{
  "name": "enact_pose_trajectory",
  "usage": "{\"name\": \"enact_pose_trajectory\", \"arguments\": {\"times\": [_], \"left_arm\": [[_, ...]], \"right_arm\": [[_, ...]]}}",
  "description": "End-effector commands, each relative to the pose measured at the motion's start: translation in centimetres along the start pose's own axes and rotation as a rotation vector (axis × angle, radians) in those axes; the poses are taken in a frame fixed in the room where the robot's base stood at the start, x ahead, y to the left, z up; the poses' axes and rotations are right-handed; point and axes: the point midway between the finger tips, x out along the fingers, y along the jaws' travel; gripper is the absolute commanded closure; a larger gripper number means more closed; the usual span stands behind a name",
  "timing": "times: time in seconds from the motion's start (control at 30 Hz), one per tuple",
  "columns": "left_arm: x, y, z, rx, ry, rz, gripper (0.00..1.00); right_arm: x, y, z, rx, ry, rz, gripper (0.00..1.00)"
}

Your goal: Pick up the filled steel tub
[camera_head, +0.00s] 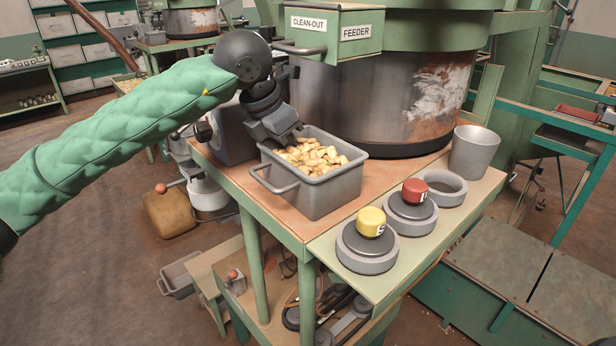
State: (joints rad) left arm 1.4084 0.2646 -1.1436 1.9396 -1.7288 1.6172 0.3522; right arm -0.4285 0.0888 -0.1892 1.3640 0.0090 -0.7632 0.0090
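The steel tub (318,196) is a grey rectangular bin filled with light tan nuts (316,157). It stands upright on the left part of the green-framed table, with a bar handle on its near left side. My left gripper (287,138) comes in from the upper left, under a green quilted sleeve. It is at the tub's back left rim, close to or touching it. Its fingertips are hidden at the rim and among the nuts, so I cannot tell whether it grips the rim. My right gripper is not in view.
A big steel hopper (375,105) with a green drawer labelled CLEAN-OUT and FEEDER (335,32) stands right behind the tub. Another tub (179,277) lies below left.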

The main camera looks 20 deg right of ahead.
Motion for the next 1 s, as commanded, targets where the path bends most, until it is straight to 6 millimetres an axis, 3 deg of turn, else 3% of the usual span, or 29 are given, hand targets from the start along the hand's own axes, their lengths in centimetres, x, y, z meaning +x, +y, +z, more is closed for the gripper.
{"name": "enact_pose_trajectory", "arguments": {"times": [0.63, 0.67, 0.8, 1.0], "left_arm": [[0.12, -0.01, -0.05, 0.000, 0.000, 0.000, 0.72], [0.12, -0.01, -0.05, 0.000, 0.000, 0.000, 0.74], [0.12, -0.01, -0.05, 0.000, 0.000, 0.000, 1.00], [0.13, -0.01, -0.05, 0.000, 0.000, 0.000, 1.00]], "right_arm": [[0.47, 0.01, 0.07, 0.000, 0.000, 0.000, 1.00], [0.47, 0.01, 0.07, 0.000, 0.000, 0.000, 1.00], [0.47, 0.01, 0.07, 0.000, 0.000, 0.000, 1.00], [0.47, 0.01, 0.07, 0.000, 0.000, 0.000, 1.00]]}}
